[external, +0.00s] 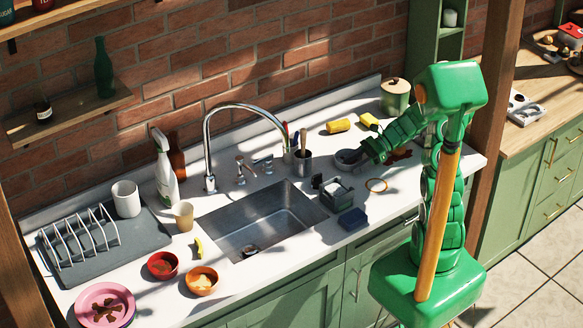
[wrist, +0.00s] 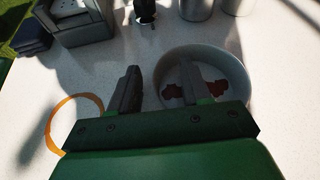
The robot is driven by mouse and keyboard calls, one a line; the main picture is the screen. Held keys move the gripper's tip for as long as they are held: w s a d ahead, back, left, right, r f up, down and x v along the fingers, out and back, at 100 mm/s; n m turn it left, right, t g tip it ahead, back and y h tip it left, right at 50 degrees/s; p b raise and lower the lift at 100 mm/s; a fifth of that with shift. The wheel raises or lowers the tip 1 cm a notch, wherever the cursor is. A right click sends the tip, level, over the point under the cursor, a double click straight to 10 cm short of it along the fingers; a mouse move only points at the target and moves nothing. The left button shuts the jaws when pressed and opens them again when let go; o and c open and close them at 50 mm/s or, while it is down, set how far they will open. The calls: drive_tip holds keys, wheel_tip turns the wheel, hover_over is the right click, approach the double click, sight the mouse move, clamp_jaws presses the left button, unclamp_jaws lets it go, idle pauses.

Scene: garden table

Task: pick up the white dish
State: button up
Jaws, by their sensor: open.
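The white dish (wrist: 240,66) is a round, shallow-walled bowl in the wrist view, right of centre, with dark red-brown scraps inside. It looks grey in shade in the external view (external: 346,157), on the counter right of the sink. My gripper (wrist: 160,74) is open at the dish's left side. One finger appears outside the dish wall and the other over its inside, with the near wall between them. Whether a finger touches the dish I cannot tell. In the external view my gripper (external: 364,155) reaches from the right, low over the counter, and hides part of the dish.
An orange ring (wrist: 53,124) lies left of my gripper. A metal cup (external: 302,163) with a wooden handle stands beyond the dish. Yellow items (external: 339,125) lie near the wall.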

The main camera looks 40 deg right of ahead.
drive_tip(key=shift+c, duration=0.5)
clamp_jaws()
